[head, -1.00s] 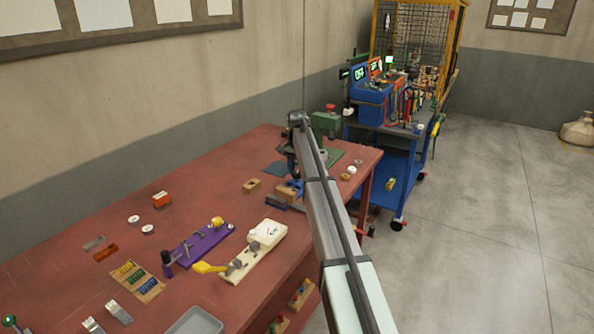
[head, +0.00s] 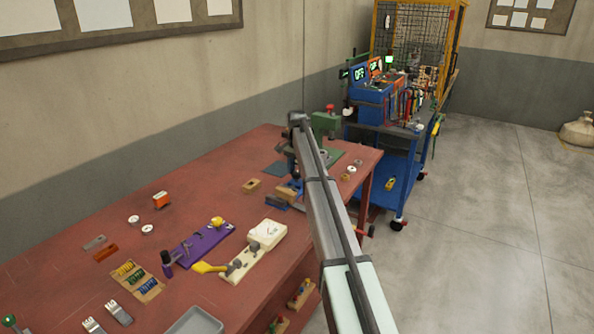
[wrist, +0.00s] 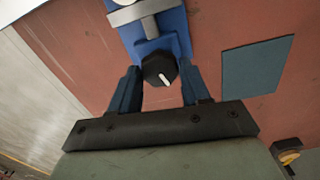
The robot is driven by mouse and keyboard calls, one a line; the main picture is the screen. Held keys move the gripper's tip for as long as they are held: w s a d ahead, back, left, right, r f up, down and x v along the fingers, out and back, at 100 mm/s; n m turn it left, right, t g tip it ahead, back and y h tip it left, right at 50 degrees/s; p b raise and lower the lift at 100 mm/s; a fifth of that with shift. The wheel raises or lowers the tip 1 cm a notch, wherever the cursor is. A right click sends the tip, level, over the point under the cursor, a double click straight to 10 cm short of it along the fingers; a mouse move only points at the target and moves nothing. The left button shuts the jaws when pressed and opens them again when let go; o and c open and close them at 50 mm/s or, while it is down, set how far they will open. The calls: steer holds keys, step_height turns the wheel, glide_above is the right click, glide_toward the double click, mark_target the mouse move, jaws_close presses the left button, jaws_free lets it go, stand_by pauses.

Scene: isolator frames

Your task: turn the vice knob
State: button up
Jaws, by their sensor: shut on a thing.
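The blue vice (wrist: 172,28) shows at the top of the wrist view, with a grey metal bar across it. Its black knob (wrist: 159,70), with a white pointer mark, faces my camera. My gripper (wrist: 161,80) has one dark blue finger on each side of the knob and is shut on it. In the head view, part of the blue vice (head: 290,189) shows on the red bench beside my arm. The knob cannot be made out there, and my arm hides part of that area.
A dark teal mat (wrist: 257,66) lies right of the vice in the wrist view. The red bench (head: 110,205) also carries a small wooden block (head: 252,186), a purple fixture (head: 203,245) and a cream fixture (head: 267,233). A blue cart (head: 390,160) stands beyond the bench.

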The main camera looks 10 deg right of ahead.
mark_target(297, 173)
stand_by(0.3)
steer(key=o, duration=1)
steer(key=shift+o, duration=0.2)
step_height(297, 173, up, 14)
steer(key=shift+f, duration=0.15)
